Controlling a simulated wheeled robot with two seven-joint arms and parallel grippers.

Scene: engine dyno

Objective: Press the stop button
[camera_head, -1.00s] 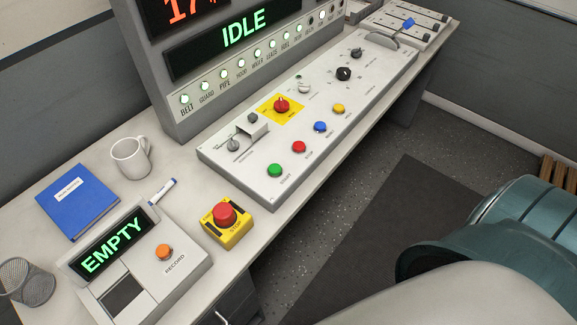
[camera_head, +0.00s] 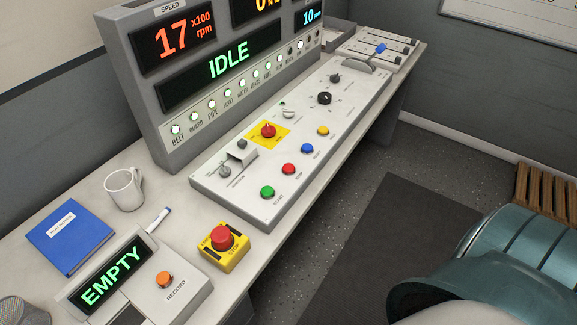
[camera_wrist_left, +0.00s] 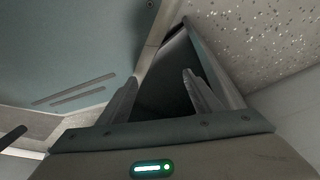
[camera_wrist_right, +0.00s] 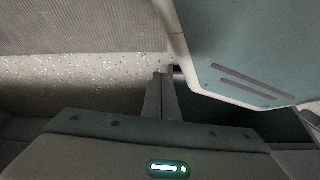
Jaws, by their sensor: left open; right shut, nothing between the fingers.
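The red button (camera_head: 288,169) labelled STOP, in small blurred print, sits on the sloped grey console panel (camera_head: 237,203) in the head view. It is between the green button (camera_head: 267,192) and the blue button (camera_head: 307,148). A separate red mushroom button (camera_head: 222,236) on a yellow box (camera_head: 237,257) stands on the desk in front of the console. My left gripper (camera_wrist_left: 160,88) is open and empty in the left wrist view. My right gripper (camera_wrist_right: 161,80) is shut and empty in the right wrist view. Neither gripper shows in the head view, and both are away from the buttons.
A yellow button (camera_head: 323,131) and a red knob on a yellow plate (camera_head: 268,131) are on the same panel. The display (camera_head: 228,63) reads IDLE. A mug (camera_head: 124,190), blue binder (camera_head: 70,236), marker (camera_head: 158,221) and RECORD box (camera_head: 190,290) with an orange button occupy the desk's left part.

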